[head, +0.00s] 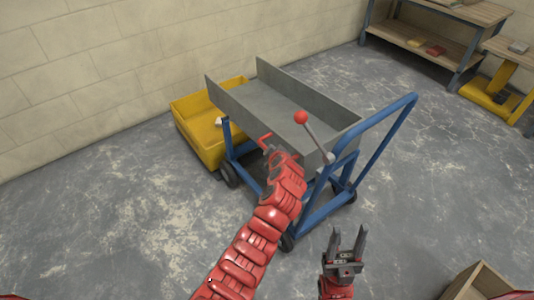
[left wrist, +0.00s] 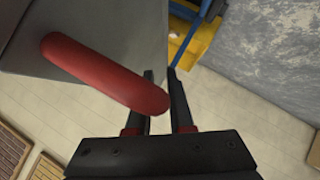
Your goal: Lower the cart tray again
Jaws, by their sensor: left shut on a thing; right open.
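The cart has a grey, open-ended tray (head: 270,105) on a blue frame (head: 372,143) with dark wheels. A lever with a red ball knob (head: 301,117) stands at the tray's near end. A red handle (head: 265,141) juts from the tray's near left side. It also shows large in the left wrist view (left wrist: 100,72), against the grey tray metal (left wrist: 95,30). My left gripper (head: 273,154) is shut on this handle; its dark fingers lie at the handle's end (left wrist: 163,100). My right gripper (head: 347,243) is open and empty, over the floor in front of the cart.
A yellow tub (head: 195,140) stands on the floor by the tray's far left side, partly hidden by it. A workbench (head: 440,45) and a yellow stand (head: 493,97) are at the upper right. A wooden box (head: 482,282) is at lower right. The left floor is clear.

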